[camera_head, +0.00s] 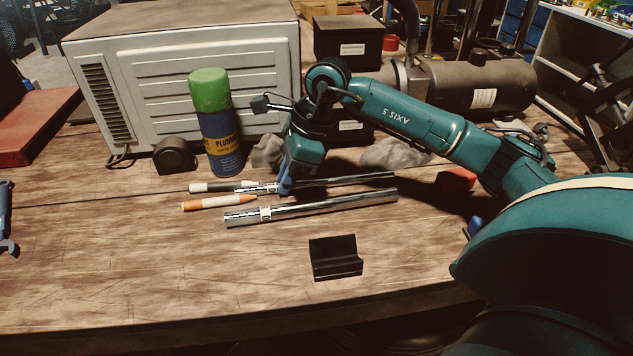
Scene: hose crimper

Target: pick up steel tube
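Two shiny steel tubes lie on the wooden workbench. The front steel tube (330,206) is the thicker-looking one, with a pale label near its left end. The rear steel tube (345,181) lies behind it, roughly parallel, also with a label. My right gripper (285,187) points down at the left part of the rear tube, its blue fingertip overlapping the tube in the picture. I cannot tell whether it touches or grips the tube, since the fingers hide each other. My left gripper is not in view.
A green-capped spray can (218,125) stands behind. A black angled holder (335,257) sits in front. The front left of the workbench (130,255) is clear.

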